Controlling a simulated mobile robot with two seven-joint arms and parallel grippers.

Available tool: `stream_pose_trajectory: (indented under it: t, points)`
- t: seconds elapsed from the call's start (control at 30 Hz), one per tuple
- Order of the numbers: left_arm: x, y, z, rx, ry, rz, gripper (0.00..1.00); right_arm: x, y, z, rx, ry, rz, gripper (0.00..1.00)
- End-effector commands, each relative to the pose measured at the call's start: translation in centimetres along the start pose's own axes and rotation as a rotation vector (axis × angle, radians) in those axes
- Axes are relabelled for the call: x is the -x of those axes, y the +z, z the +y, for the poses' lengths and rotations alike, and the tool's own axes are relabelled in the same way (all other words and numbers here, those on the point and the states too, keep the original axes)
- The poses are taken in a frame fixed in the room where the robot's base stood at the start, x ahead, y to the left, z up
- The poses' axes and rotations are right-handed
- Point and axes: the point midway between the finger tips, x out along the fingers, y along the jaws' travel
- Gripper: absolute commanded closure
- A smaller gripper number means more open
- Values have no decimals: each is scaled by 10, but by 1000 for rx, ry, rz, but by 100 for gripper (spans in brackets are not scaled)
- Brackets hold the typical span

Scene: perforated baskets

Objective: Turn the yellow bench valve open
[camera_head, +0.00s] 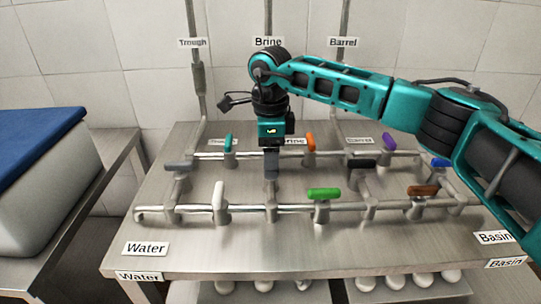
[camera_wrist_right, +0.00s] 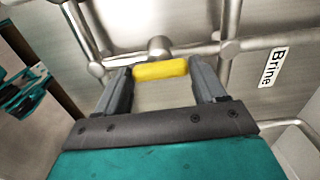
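The yellow valve handle (camera_wrist_right: 160,70) shows in the right wrist view, a short bar on a metal pipe fitting. In the head view it is hidden, probably behind my right gripper. My right gripper (camera_head: 271,168) points down over the bench pipes in the head view. In the right wrist view its two fingers (camera_wrist_right: 163,82) are spread wide, one by each end of the yellow handle. The handle lies lengthwise across the gap, very close to both fingertips; I cannot tell whether they touch it. My left gripper is not in view.
Other handles stand close by on the pipes: white (camera_head: 218,195), green (camera_head: 324,193), orange (camera_head: 310,141), teal (camera_head: 228,142), black (camera_head: 361,163) and more. Vertical pipes rise at the back. A blue-lidded bin (camera_head: 40,140) stands left. The bench (camera_head: 270,255) front is clear apart from labels.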

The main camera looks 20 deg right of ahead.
Motion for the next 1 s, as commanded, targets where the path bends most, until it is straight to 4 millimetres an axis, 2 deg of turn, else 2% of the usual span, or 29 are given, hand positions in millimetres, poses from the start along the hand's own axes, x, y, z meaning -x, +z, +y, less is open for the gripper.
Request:
stream_pose_trajectory:
  t: [0.03, 0.23, 0.57, 0.67, 1.0]
  points:
    - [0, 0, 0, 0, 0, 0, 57, 1, 0, 0, 0, -1, -1, 25]
    - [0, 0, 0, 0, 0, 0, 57, 0, 0, 0, -1, -1, 0, 6]
    - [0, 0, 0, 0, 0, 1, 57, 6, 0, 0, -3, -2, -1, 6]
    - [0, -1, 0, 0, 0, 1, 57, 20, 0, -1, -3, -4, -1, 6]
    - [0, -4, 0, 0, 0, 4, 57, 94, 1, -1, -2, -4, -2, 6]
